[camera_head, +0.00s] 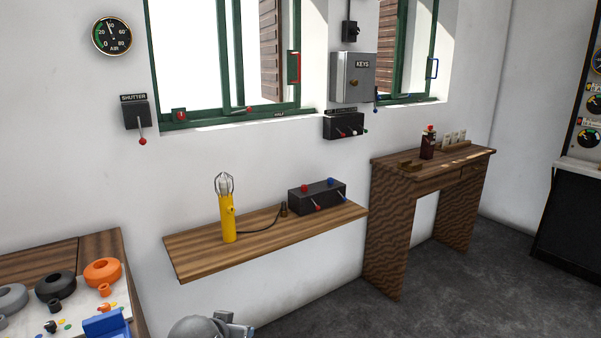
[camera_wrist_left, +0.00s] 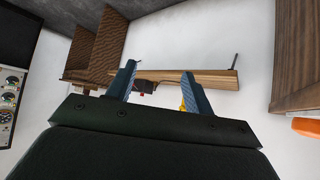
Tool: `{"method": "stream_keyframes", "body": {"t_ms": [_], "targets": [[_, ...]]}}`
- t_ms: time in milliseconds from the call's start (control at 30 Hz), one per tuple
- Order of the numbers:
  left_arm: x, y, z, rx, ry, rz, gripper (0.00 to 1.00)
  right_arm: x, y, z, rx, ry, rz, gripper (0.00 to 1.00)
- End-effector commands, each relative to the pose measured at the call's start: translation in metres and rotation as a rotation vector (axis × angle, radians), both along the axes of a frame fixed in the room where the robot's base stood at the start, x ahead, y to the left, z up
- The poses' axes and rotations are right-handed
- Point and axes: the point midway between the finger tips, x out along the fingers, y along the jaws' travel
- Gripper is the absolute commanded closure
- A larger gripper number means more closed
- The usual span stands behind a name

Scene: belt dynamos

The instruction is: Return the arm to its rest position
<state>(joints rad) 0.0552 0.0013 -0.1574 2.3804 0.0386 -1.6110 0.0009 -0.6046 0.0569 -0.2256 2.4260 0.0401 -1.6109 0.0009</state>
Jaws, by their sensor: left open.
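My left gripper (camera_wrist_left: 158,70) is open in the left wrist view, its two blue-grey fingers apart with nothing between them. Beyond the fingers, that view shows the wall shelf (camera_wrist_left: 215,76) upside down, well apart from them. In the head view a grey rounded part of my own arm (camera_head: 200,327) shows at the bottom edge, below the wall shelf (camera_head: 270,243). The fingers cannot be made out there. My right gripper is in neither view.
A yellow lamp (camera_head: 228,222) and a dark switch box (camera_head: 317,196) stand on the shelf. A wooden desk (camera_head: 388,225) stands to the right. At left, a bench (camera_head: 100,243) carries orange, black and grey rings. The floor (camera_head: 440,295) before the desk is clear.

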Motion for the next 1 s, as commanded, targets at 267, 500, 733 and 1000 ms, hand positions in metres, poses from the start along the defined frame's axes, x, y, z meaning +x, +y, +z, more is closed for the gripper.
{"method": "stream_keyframes", "body": {"t_ms": [267,500,733,1000], "targets": [[-0.080,-0.009,-0.071,0.009,0.151,-0.034,0.48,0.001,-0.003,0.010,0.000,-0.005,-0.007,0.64],[-0.153,-0.014,-0.134,0.018,0.307,-0.056,0.48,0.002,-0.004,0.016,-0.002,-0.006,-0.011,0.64],[-0.229,-0.013,-0.185,0.024,0.463,-0.066,0.48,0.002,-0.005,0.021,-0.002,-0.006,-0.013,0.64],[-0.297,-0.012,-0.219,0.024,0.589,-0.068,0.48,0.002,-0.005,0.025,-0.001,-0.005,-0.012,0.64]]}}
